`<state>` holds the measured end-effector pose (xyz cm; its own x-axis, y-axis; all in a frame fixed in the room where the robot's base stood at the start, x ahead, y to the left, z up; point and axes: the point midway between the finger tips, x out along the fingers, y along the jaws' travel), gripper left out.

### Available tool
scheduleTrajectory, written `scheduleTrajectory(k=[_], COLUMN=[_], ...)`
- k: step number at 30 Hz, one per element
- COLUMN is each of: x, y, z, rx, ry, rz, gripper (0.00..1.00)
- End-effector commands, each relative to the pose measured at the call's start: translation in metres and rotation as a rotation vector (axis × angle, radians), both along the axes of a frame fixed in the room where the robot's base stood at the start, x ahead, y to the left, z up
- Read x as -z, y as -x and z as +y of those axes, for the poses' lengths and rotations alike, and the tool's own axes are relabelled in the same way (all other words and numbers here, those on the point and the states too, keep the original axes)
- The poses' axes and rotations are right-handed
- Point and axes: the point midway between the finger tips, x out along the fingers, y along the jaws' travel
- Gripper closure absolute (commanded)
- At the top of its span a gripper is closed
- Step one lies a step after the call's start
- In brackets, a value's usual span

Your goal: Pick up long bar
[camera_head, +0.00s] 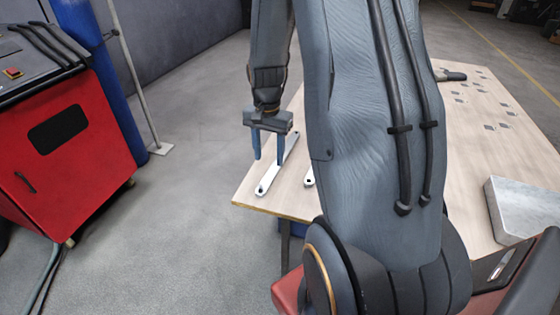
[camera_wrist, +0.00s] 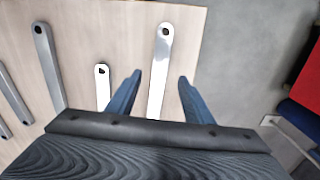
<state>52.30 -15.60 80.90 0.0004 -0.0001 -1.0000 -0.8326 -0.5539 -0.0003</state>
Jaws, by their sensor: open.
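A long, light metal bar (camera_head: 268,182) with a hole near its rounded end lies flat near the left edge of the wooden table. In the wrist view this bar (camera_wrist: 160,72) runs up between the two fingers, with its holed end beyond the tips. My gripper (camera_head: 267,162) is open, fingers pointing down at the bar, with nothing held. In the wrist view the gripper (camera_wrist: 160,76) has the bar in its gap, apart from both fingers. I cannot tell how high the tips are above it. The near end of the bar is hidden behind my gripper in the wrist view.
A shorter bar (camera_wrist: 102,86) and a longer bar (camera_wrist: 48,65) lie to the left in the wrist view. The wooden table (camera_head: 480,150) bears small flat plates and a grey block (camera_head: 525,208). A red cabinet (camera_head: 75,150) stands left, across open floor.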

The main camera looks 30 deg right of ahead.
Motion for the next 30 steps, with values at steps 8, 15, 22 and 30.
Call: scheduleTrajectory(k=[8, 15, 22, 30], x=[0.026, 0.055, 0.072, 0.072], y=[0.0, -0.001, -0.002, -0.002], z=[0.001, -0.001, -0.001, -0.001], rx=[-0.002, -0.004, -0.006, -0.005], ry=[-0.001, -0.001, 0.0, -0.001], rz=[0.003, 0.003, -0.002, -0.003], gripper=[0.53, 0.53, 0.53, 0.62])
